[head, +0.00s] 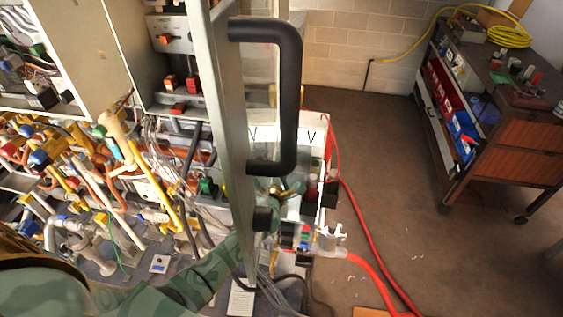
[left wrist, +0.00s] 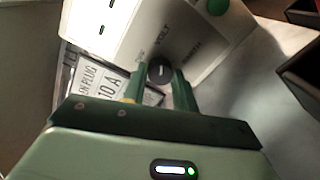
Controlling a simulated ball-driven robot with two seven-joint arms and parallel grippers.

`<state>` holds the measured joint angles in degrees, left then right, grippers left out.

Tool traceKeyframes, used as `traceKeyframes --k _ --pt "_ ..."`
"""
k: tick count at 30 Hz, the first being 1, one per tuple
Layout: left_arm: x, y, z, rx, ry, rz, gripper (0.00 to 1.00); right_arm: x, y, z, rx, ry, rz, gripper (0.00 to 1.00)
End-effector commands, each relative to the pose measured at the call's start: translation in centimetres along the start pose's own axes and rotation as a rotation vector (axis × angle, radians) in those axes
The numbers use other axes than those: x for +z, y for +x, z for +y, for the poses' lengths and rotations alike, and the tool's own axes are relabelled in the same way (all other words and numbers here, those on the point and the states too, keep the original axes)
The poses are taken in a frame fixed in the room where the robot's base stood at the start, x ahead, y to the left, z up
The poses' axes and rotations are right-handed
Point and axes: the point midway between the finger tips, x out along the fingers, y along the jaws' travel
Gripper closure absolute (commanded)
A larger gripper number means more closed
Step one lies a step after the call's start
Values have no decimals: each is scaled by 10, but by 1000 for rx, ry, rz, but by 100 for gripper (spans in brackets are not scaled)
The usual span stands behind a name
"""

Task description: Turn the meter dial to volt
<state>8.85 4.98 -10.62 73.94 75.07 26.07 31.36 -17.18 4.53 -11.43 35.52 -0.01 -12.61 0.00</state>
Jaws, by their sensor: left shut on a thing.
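In the left wrist view, the meter (left wrist: 205,48) is a white panel with a small round black dial (left wrist: 160,71) near its lower edge. The dial carries a short white mark whose pointing direction I cannot tell surely. "VOLT" is printed above the dial, with other labels to either side. My left gripper (left wrist: 160,86) has its green fingers on both sides of the dial, shut on it. In the head view my left arm reaches in from the lower left, and its gripper is largely hidden behind the door edge and black handle. My right gripper is not in view.
A tall metal door edge with a black handle (head: 289,90) stands close to my left arm. Pipes and valves (head: 70,190) crowd the left. A red hose (head: 372,245) crosses the floor, which is open up to the cart (head: 515,130) on the right.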

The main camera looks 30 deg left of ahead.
Motion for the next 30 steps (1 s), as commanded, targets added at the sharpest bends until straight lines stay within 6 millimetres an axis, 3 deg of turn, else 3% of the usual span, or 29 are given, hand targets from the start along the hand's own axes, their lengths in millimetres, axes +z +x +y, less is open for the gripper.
traceKeyframes --k 18,19,21,30 --pt "0 0 -1 -3 39 1 95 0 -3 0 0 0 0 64" --pt "0 0 -1 -3 39 1 64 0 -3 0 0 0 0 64" --pt "0 0 -1 -3 39 2 50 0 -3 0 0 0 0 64" --pt "0 -2 -1 -2 38 2 50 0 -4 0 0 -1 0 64"
